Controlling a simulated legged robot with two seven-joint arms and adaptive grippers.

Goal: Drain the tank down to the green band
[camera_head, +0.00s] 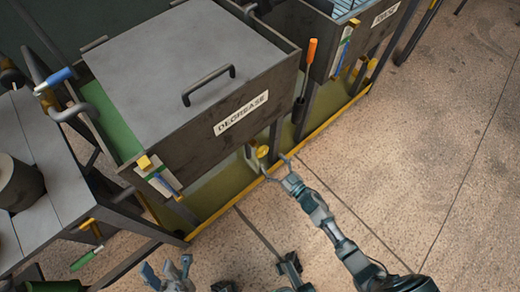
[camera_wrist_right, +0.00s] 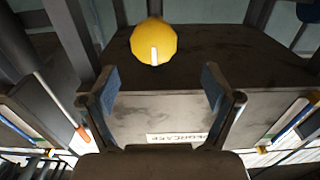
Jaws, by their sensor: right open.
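The grey tank labelled DEGREASE (camera_head: 190,75) stands at the upper left middle with its lid on. A gauge strip with coloured parts (camera_head: 158,178) is on its front left corner; I cannot read the level. A round yellow knob (camera_head: 262,152) sits low under the tank's front. It also shows in the right wrist view (camera_wrist_right: 153,42), with a white mark on it. My right gripper (camera_head: 276,167) is open just in front of the knob; the knob lies beyond its fingertips (camera_wrist_right: 160,84), apparently not touched. My left gripper (camera_head: 167,272) is at the bottom edge, away from the tank; its opening is unclear.
A blue-handled valve lever (camera_head: 54,78) is at the tank's left. An orange-handled tool (camera_head: 309,60) hangs at its right corner. A second tank (camera_head: 375,22) stands behind to the right. A yellow-edged tray rim (camera_head: 215,217) runs under the tanks. The right floor is clear.

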